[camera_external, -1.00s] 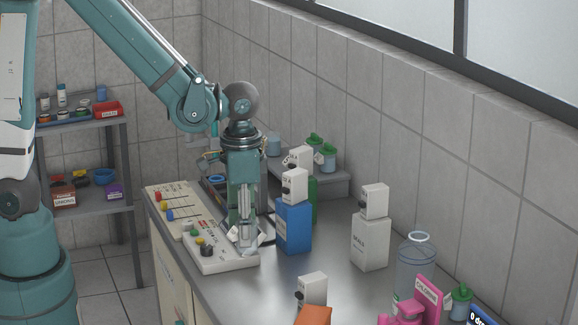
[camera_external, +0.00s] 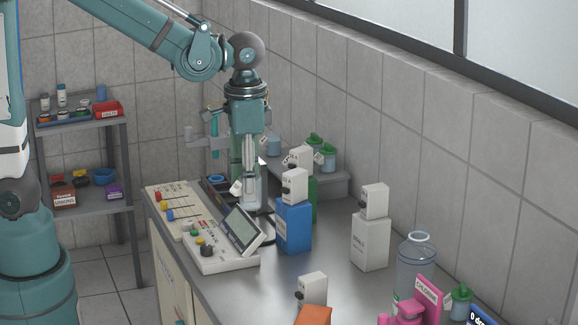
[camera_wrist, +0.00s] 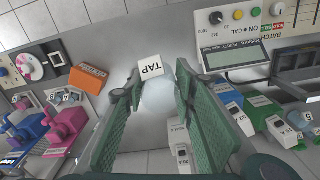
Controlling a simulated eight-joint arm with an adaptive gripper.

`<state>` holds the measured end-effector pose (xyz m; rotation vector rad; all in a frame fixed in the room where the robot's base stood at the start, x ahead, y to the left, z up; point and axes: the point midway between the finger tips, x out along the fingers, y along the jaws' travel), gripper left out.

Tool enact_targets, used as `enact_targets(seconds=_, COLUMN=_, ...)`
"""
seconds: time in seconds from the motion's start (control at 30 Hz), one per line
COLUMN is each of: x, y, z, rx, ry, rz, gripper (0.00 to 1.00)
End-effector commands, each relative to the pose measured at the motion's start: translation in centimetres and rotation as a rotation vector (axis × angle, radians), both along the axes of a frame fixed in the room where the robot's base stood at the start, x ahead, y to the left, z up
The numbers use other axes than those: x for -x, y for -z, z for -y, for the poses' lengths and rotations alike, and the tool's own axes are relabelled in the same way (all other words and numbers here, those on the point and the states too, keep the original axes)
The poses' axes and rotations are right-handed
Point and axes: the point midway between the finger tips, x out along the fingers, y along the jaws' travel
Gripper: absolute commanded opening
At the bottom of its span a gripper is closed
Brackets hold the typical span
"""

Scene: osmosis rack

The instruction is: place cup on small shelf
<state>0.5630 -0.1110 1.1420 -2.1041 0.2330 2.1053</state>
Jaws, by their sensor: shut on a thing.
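My gripper (camera_external: 247,185) is shut on a small clear cup (camera_wrist: 158,98) with a white TAP label (camera_wrist: 150,68). In the wrist view the cup sits between the two green fingers. In the outside view the gripper points down above the counter, behind the tilted display, and the label shows at its left side. A low grey shelf (camera_external: 343,187) stands at the back of the counter, right of my gripper, partly hidden by bottles and jars.
A control console with a tilted display (camera_external: 240,229) lies in front of my gripper. Jars with green lids (camera_external: 328,158) are at the back. The middle of the counter is mostly clear.

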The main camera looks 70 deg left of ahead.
Motion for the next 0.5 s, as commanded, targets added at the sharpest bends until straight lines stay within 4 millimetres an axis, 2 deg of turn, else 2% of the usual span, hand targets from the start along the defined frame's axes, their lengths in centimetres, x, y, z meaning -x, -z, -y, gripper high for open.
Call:
enact_targets(seconds=0.27, x=-3.1, y=-0.7, z=-1.8, rx=-0.001, ry=-0.041, rz=0.000, gripper=0.18)
enact_targets(seconds=0.5, x=-7.5, y=-1.5, z=-5.0, rx=-0.002, ry=-0.101, rz=0.000, gripper=0.18)
